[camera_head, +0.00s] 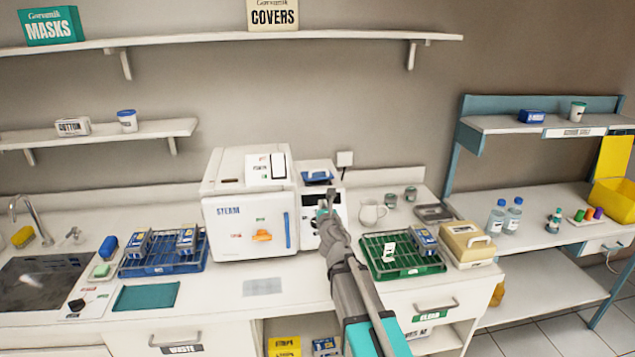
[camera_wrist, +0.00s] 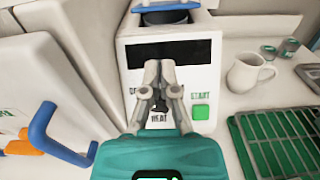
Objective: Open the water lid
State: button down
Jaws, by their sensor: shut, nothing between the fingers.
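A small white machine (camera_head: 308,222) stands right of the large steam unit; its front also fills the middle of the wrist view (camera_wrist: 133,85). A blue lid-like piece (camera_head: 317,177) is on its top. In the wrist view, the blue piece (camera_wrist: 165,8) shows at the top edge, over a dark round opening (camera_wrist: 166,18). I cannot read a water label on it. My gripper (camera_head: 327,203) is in front of this machine, below the blue piece. In the wrist view its fingertips (camera_wrist: 159,66) are together and empty, before the black display and above the "HEAT" label.
The steam unit (camera_head: 247,200) with its blue handle (camera_wrist: 58,135) is close on the left. A green rack (camera_head: 405,268), a white mug (camera_head: 371,213) and a beige box (camera_head: 466,243) stand to the right. A green START button (camera_wrist: 201,112) is on the machine's front.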

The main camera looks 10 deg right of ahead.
aim_at(317, 191)
jog(key=shift+w, duration=0.1)
dwell(0.3)
jog(key=w, duration=0.9)
jog(key=shift+w+f, duration=0.1)
jog(key=shift+w, duration=0.25)
jog(key=shift+w+r+p, duration=0.85)
jog(key=shift+w+r, duration=0.1)
jog(key=shift+w+d+r+p, duration=0.1)
jog(key=shift+w+r+p, duration=0.4)
jog(key=shift+w, duration=0.05)
jog(key=shift+d, duration=0.15)
